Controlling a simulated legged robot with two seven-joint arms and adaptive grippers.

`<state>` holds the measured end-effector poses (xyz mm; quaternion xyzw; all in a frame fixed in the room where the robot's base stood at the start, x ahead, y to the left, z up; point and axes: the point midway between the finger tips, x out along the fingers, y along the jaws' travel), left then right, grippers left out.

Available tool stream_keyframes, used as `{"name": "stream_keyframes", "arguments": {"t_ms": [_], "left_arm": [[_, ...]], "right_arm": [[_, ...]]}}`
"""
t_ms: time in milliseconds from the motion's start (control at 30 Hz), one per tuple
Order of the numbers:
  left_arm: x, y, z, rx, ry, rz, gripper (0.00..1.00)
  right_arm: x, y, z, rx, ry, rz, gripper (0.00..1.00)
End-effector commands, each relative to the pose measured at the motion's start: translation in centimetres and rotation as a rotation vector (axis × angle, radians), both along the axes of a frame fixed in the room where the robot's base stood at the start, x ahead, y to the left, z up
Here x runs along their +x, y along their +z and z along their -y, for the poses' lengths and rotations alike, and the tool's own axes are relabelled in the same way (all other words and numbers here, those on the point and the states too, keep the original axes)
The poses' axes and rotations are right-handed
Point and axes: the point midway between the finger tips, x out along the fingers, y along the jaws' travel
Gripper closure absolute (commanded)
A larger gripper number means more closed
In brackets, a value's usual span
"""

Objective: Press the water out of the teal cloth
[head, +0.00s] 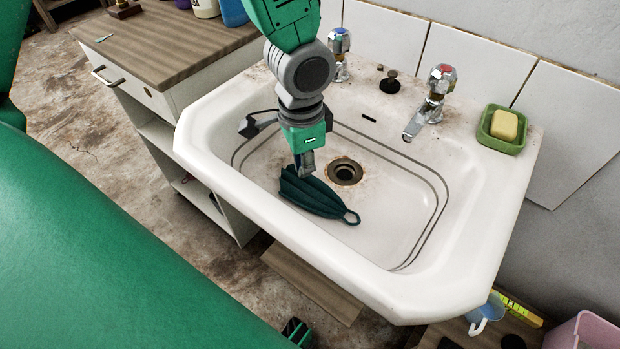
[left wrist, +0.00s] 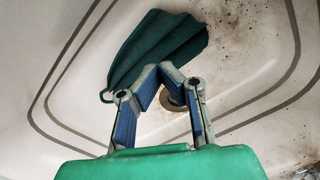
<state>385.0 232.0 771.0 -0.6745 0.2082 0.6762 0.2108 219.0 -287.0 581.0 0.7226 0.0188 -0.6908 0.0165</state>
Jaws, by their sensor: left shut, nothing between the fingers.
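The teal cloth (head: 322,200) lies gathered on the floor of the white basin (head: 390,215), left of and in front of the drain, its loop towards the front right. It also shows in the left wrist view (left wrist: 160,42), fanned out beyond my fingers. My left gripper (head: 305,170) points down at the cloth's upper edge. Its fingers are shut with nothing between them, and the tips meet over the cloth's edge in the left wrist view (left wrist: 164,68). I cannot tell whether they touch the cloth.
The drain (head: 345,171) is open beside the cloth. Two taps, one blue-topped (head: 340,50) and one red-topped (head: 437,90), stand at the back rim. A green soap dish (head: 497,143) with yellow soap (head: 504,125) sits at the right. A wooden-topped cabinet (head: 165,40) stands left.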

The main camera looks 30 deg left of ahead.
Motion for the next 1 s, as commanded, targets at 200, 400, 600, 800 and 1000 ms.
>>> {"name": "stream_keyframes", "arguments": {"t_ms": [200,400,600,800,1000], "left_arm": [[0.0,-0.1,0.3,0.005,0.000,0.000,1.00],[0.0,-0.4,0.7,0.011,-0.001,-0.001,1.00],[0.0,-0.9,0.4,0.007,-0.001,0.000,1.00],[0.0,-1.4,0.1,0.001,0.000,-0.001,1.00],[0.0,-1.7,0.3,0.006,-0.001,-0.001,1.00]], "right_arm": [[0.0,-0.1,-0.1,0.001,0.002,0.000,0.60],[0.0,-0.3,-0.1,0.001,0.002,0.000,0.60],[0.0,-0.4,0.0,0.000,0.001,0.000,0.60],[0.0,-0.6,0.0,0.001,0.001,0.000,0.60],[0.0,-0.7,-0.1,0.001,0.002,0.000,0.60]]}}
